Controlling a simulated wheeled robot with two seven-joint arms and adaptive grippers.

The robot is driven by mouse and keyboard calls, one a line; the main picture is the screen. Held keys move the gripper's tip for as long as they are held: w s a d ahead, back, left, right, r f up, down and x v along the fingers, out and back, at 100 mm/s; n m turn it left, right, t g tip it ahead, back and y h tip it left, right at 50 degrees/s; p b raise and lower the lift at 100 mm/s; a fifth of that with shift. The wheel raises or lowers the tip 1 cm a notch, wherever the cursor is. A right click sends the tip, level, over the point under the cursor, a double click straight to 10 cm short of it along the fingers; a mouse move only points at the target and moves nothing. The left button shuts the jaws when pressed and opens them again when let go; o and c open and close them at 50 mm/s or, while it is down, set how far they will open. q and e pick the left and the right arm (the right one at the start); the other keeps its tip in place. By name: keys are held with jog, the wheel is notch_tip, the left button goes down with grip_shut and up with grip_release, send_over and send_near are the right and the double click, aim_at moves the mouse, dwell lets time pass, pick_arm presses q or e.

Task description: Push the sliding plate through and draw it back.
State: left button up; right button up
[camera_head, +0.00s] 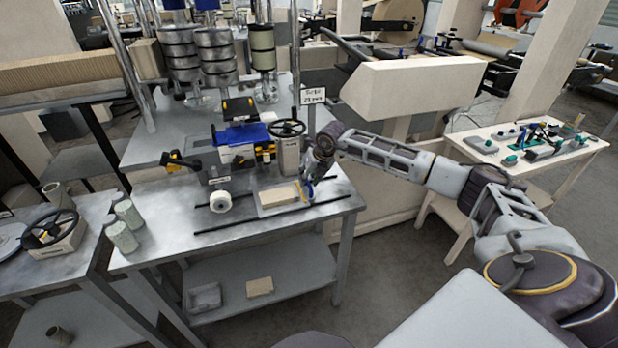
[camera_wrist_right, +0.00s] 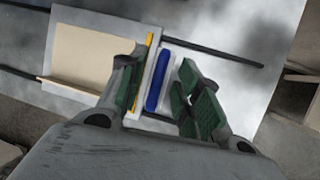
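The sliding plate (camera_head: 264,206) is a flat grey plate on the metal table, carrying a beige slab (camera_head: 280,195). In the right wrist view the plate's light edge (camera_wrist_right: 50,75) shows around the beige slab (camera_wrist_right: 95,58). A yellow strip and a blue bar (camera_wrist_right: 158,80) run along its end. My right gripper (camera_head: 310,183) is at the plate's right end. In the wrist view its green-padded fingers (camera_wrist_right: 160,90) are apart, with the blue bar between them. I cannot tell whether either finger touches the bar. My left gripper is not in view.
Black rails (camera_head: 270,228) run across the table beside the plate. A machine with a blue top (camera_head: 242,135) and a black handwheel (camera_head: 287,128) stands behind it. A white roll (camera_head: 220,201) is to the left. Two green-grey cylinders (camera_head: 128,213) stand at the table's left edge.

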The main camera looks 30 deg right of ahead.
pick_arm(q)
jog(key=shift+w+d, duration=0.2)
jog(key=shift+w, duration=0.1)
pick_arm(e)
jog(key=shift+c, duration=0.3)
grip_shut()
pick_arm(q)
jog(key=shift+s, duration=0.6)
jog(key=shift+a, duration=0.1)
